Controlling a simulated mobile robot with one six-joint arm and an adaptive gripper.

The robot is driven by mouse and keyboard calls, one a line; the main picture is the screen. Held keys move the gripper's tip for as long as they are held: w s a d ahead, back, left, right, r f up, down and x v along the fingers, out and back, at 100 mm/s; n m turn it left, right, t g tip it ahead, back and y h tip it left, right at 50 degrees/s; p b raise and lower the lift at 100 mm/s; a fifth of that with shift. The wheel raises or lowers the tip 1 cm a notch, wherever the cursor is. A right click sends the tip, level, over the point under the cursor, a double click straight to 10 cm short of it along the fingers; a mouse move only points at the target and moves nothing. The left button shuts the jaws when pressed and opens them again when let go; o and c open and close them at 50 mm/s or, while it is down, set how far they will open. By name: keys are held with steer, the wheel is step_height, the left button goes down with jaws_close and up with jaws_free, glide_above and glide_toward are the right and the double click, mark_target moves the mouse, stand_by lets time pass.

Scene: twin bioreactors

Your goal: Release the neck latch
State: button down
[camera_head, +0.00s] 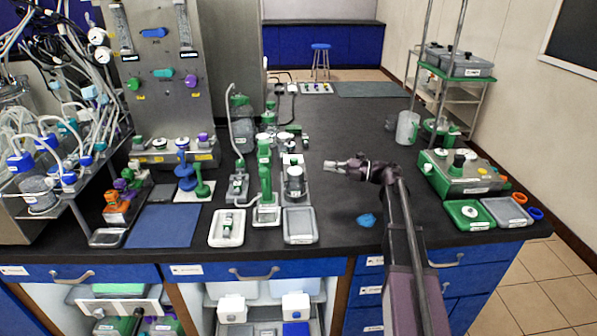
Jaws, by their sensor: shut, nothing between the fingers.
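My gripper (329,164) is over the black bench, pointing left, with its fingers shut and empty. A gap shows between the fingertips and these devices. A larger green-topped bottle (241,122) stands behind them, beside the steel panel. The neck latch is too small to make out in this view, and I cannot tell which vessel it belongs to.
A white tray (212,230) and a grey tray (300,237) lie near the bench's front edge. A blue blob (366,220) lies near my arm. A green-and-steel unit (461,177) stands at right. Tubing crowds the left.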

steer(key=shift+s+f+n+g, duration=0.25)
steer(key=shift+f+n+g, duration=0.05)
steer(key=shift+f, duration=0.1)
steer(key=shift+a, duration=0.1)
steer(key=shift+x, duration=4.9)
steer(key=w, duration=0.5)
steer(key=shift+w, duration=0.4)
steer(key=shift+s, duration=0.1)
steer(key=v, duration=1)
